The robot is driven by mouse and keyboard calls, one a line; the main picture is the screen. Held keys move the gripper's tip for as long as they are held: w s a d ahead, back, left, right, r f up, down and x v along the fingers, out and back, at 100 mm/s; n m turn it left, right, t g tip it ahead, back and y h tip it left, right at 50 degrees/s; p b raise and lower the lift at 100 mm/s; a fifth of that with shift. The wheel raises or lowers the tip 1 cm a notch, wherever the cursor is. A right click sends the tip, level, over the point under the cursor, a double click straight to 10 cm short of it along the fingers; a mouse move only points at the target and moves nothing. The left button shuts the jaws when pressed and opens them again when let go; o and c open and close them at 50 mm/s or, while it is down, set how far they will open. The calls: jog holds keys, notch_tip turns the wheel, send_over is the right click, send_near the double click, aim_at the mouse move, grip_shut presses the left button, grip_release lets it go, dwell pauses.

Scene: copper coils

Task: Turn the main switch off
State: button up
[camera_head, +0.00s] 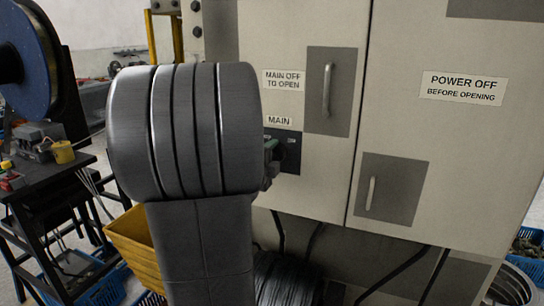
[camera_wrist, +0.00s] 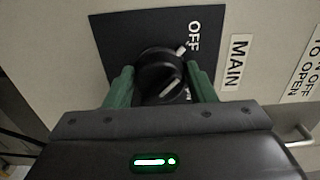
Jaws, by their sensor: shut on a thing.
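The main switch is a round black knob (camera_wrist: 160,72) on a dark plate (camera_wrist: 120,35) in the wrist view. The word OFF is printed beside it, and a MAIN label (camera_wrist: 237,60) is to the right. My gripper (camera_wrist: 160,85) has green fingers on both sides of the knob and is shut on it. A white mark shows at the knob's edge towards OFF, and another white line shows on its near side. In the head view my arm hides most of the gripper (camera_head: 270,152), and the dark switch plate (camera_head: 290,152) shows only in part.
The beige cabinet (camera_head: 400,125) has a handle (camera_head: 327,90) right of and above the switch and another (camera_head: 371,193) lower right. A yellow bin (camera_head: 130,245), a black stand (camera_head: 45,180) and a blue reel (camera_head: 25,55) are at left. Dark cables (camera_head: 400,265) run below the cabinet.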

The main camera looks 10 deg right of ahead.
jog(key=o, duration=0.9)
jog(key=shift+o, duration=0.2)
jog(key=b+v, duration=0.1)
jog(key=v, duration=1.2)
jog(key=shift+s+a, duration=0.25)
jog(key=shift+s, duration=0.05)
jog(key=shift+w, duration=0.1)
jog(key=p+x, duration=0.1)
jog(key=x, duration=1.2)
jog(key=shift+w+d, duration=0.25)
